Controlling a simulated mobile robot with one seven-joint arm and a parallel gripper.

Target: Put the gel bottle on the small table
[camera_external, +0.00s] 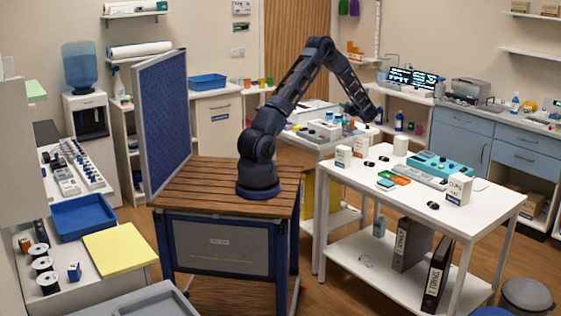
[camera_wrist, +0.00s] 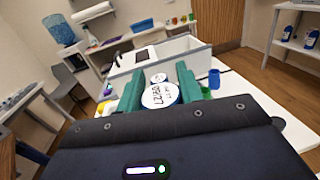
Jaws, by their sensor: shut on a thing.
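My gripper (camera_wrist: 158,76) shows in the wrist view with its two green fingers closed around a white, round-ended thing with dark lettering (camera_wrist: 160,97). I cannot tell for sure that this is the gel bottle. In the external view my arm reaches right and down, with its end (camera_external: 368,110) above the far side of the white tables; the held thing is not clear there. A white two-level table (camera_external: 462,218) stands front right, and another white table (camera_external: 345,216) stands behind it. Which one is the small table is unclear.
The front table carries white boxes (camera_external: 459,189), a teal case (camera_external: 442,165) and small items. The wrist view shows a grey-white open box (camera_wrist: 150,75) ahead, with a blue cup (camera_wrist: 214,79) beside it. Blue-labelled bottles (camera_external: 399,121) stand on a far shelf.

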